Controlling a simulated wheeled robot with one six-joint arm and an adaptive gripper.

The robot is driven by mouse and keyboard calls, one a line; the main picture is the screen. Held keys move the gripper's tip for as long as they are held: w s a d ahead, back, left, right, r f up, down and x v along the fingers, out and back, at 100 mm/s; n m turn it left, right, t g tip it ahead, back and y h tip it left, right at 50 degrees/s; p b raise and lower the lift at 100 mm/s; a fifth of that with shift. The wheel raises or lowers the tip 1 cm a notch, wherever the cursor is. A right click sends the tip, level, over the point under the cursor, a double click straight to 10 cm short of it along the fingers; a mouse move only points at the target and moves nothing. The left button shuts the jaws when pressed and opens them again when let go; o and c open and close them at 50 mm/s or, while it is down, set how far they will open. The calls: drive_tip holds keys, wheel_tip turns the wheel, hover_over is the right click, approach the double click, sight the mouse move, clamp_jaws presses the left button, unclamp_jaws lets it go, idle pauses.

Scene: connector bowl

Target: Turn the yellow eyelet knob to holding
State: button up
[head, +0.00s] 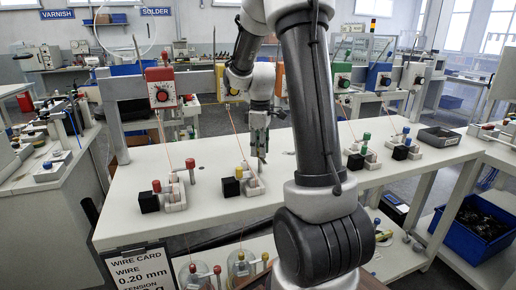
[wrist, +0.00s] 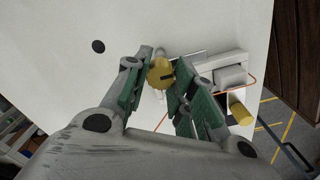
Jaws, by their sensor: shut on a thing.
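The yellow eyelet knob (wrist: 160,73) shows in the wrist view as a round yellow piece with a dark mark. It sits between the green finger pads of my gripper (wrist: 163,82), which is shut on it. In the head view my gripper (head: 261,153) points down at the white table, just behind the yellow station (head: 256,187). The knob cannot be made out there. The dark mark faces right in the wrist view; I cannot tell which setting this is.
In the wrist view a white bracket (wrist: 228,72), an orange wire and a yellow cylinder (wrist: 240,112) lie close to the right finger. The red station (head: 172,194) stands left on the table (head: 215,215). Green and blue stations and a black tray (head: 438,137) stand right.

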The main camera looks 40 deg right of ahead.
drive_tip(key=shift+m, duration=0.3)
drive_tip(key=m, duration=0.3)
drive_tip(key=shift+m, duration=0.4)
drive_tip(key=m, duration=0.4)
drive_tip(key=shift+s+m, duration=0.1)
drive_tip(key=shift+m, duration=0.2)
drive_tip(key=m, duration=0.4)
drive_tip(key=shift+m, duration=2.4)
drive_tip(key=o, duration=1)
drive_tip(key=shift+o, duration=0.2)
